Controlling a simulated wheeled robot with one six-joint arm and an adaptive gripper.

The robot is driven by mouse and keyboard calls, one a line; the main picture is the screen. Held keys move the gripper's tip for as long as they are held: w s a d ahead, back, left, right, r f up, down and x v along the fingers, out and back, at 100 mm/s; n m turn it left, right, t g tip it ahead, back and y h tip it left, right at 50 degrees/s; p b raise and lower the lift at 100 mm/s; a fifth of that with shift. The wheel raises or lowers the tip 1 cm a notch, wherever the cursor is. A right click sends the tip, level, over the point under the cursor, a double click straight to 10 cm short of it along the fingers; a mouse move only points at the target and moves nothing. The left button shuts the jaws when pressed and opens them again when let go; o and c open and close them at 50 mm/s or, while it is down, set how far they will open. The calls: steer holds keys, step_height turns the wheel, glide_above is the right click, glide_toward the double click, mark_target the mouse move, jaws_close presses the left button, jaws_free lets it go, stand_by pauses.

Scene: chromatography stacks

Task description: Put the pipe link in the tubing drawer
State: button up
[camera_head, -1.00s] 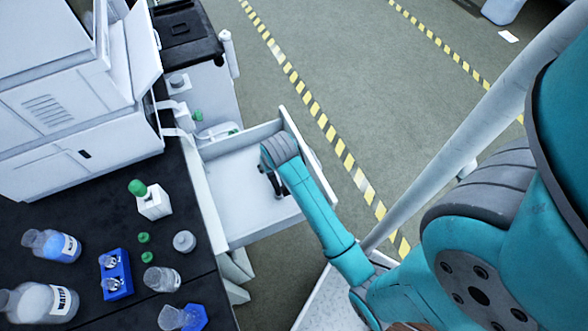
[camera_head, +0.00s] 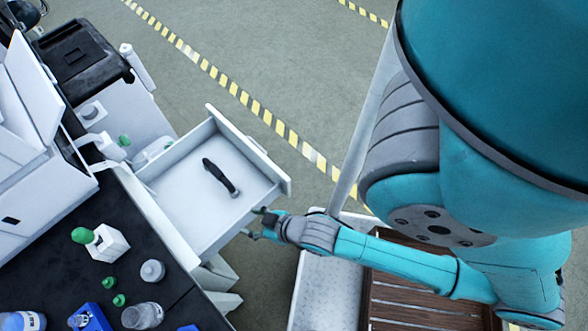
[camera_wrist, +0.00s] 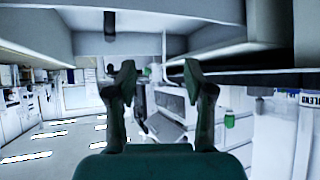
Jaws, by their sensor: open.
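The pipe link (camera_head: 221,177), a dark short tube with a bent or flared end, lies on the white floor of the open drawer (camera_head: 178,192). The drawer is pulled out from under the black bench. My gripper (camera_head: 257,223) is outside the drawer, near its front right corner, apart from the pipe link. Its two fingers are spread with nothing between them. They also show spread and empty in the wrist view (camera_wrist: 158,78).
A wooden slatted surface (camera_head: 400,285) lies below my arm. Grey floor is clear beyond the drawer.

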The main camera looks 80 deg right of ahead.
steer(key=s+a+r+n+t+y, duration=0.1)
steer(key=s+a+r+t, duration=0.1)
steer(key=s+r, duration=0.4)
steer(key=s+a+r+n+t+y, duration=0.1)
steer(key=s+a+r+t, duration=0.1)
steer(key=s+r, duration=0.4)
steer(key=shift+a+r+n, duration=0.25)
steer(key=shift+r+n, duration=0.05)
steer(key=shift+r, duration=1.45)
